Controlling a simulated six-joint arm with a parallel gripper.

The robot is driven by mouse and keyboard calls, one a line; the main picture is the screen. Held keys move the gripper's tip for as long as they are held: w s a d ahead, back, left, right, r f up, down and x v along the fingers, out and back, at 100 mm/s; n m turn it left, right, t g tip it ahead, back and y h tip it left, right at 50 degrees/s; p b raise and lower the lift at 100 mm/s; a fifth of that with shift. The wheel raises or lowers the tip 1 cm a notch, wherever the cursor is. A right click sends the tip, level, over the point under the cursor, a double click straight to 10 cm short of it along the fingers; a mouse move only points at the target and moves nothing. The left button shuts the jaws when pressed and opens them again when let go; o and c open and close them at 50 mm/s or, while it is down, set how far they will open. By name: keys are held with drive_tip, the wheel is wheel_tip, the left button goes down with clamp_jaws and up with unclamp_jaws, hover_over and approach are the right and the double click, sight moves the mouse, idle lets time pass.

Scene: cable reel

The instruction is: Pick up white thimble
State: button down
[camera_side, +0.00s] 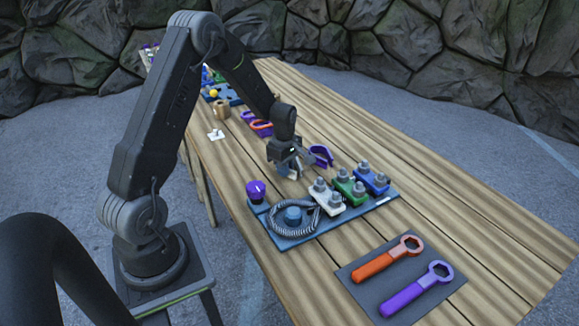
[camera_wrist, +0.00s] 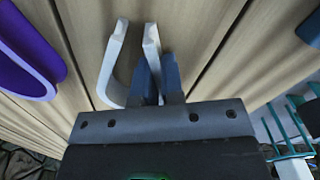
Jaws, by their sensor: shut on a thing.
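The white thimble (camera_wrist: 112,65) is a U-shaped piece in the wrist view, its open end pointing away from my gripper. My gripper (camera_wrist: 156,72) has its two blue-grey fingers closed around the thimble's right leg; the left leg is outside the fingers. In the side view my gripper (camera_side: 290,166) is low over the middle of the table, and the thimble is mostly hidden by it there. I cannot tell whether the thimble touches the table.
A purple thimble (camera_side: 321,156) lies close beside my gripper. In front, a blue board (camera_side: 284,243) carries a coiled cable and white, green and blue clamps. Orange (camera_side: 387,260) and purple (camera_side: 417,289) wrenches lie on a dark mat. The table's right side is clear.

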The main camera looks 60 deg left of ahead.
drive_tip(key=shift+r, duration=0.15)
wheel_tip(320, 180, up, 4)
drive_tip(key=shift+r, duration=0.1)
drive_tip(key=s+a+r, duration=0.6)
drive_tip(key=s, duration=0.3)
drive_tip(key=shift+s+a+r, duration=0.3)
idle(0.7)
